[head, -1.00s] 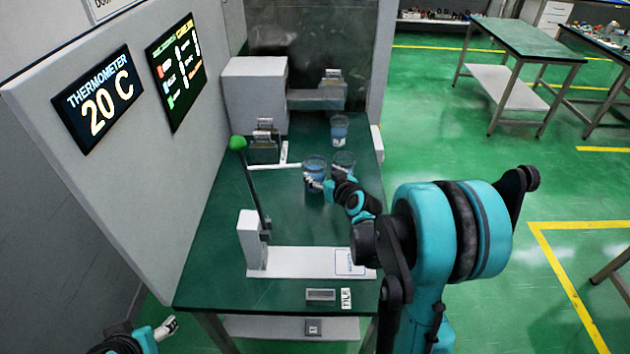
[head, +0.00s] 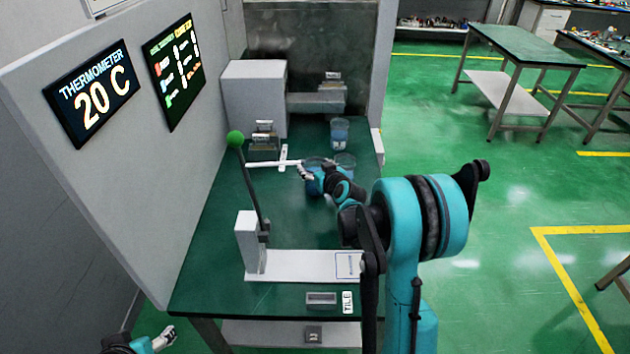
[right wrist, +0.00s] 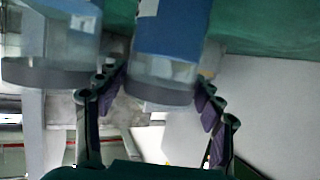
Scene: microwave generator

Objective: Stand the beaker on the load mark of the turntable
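A glass beaker of blue liquid (head: 313,162) stands on the green bench, partly hidden behind my right gripper (head: 309,174). In the right wrist view, a beaker (right wrist: 168,45) lies between the two spread fingers of the right gripper (right wrist: 163,85); the fingertips are close to its sides, and firm contact does not show. A second beaker (head: 346,160) stands just to the right, and a third beaker (head: 339,131) farther back. My left gripper (head: 165,338) is at the lower left, away from the bench, too small to read. I cannot make out the turntable or its load mark.
A lever with a green ball (head: 235,139) rises from a white base (head: 305,265) at the front. A white T-shaped piece (head: 273,164) lies left of the beakers. A grey box (head: 254,97) stands at the back. A panel wall (head: 130,165) borders the left.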

